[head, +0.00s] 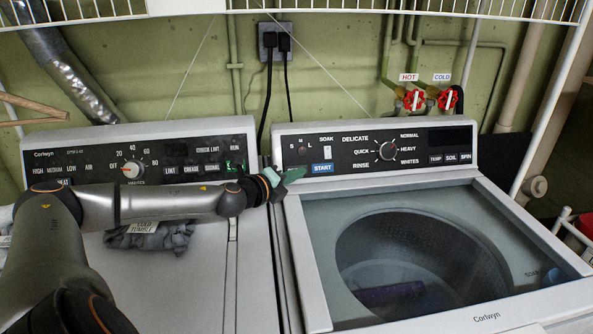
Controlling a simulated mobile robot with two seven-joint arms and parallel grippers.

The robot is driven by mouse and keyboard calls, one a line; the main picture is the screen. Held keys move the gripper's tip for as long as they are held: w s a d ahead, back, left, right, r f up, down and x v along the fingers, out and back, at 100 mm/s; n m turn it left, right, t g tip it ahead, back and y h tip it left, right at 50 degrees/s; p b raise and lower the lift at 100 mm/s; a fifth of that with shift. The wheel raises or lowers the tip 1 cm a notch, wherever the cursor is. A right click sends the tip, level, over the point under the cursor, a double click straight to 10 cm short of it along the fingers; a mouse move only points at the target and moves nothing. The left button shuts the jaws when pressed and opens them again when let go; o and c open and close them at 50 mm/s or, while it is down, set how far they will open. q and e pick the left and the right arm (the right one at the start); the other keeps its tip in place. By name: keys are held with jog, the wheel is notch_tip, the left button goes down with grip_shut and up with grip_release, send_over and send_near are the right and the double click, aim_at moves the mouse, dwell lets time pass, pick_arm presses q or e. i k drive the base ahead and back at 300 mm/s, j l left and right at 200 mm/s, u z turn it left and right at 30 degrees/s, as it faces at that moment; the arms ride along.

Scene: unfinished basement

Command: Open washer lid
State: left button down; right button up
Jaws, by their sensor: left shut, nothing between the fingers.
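The washer (380,200) stands at the right, with a control panel along its back. Its lid (330,240) is a tinted glass panel in a light frame and lies flat, shut over the drum. The drum and a dark purple item inside show through the glass. My left arm reaches across from the left, over the machine beside the washer. My left gripper (285,179), with green fingertips, is shut and empty. It is near the washer's back left corner, in front of the panel's left end; whether it touches the washer is unclear. My right gripper is not in view.
A dryer (210,265) stands close against the washer's left side, with a grey cloth (155,236) on top. A wire shelf (400,8) runs overhead. Red hot and cold valves (414,99) are on the wall behind. The space above the lid is clear.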

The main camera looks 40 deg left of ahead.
aim_at(528, 313)
jog(key=k+l, duration=0.75)
jog(key=l, duration=0.25)
jog(key=k+l, duration=0.4)
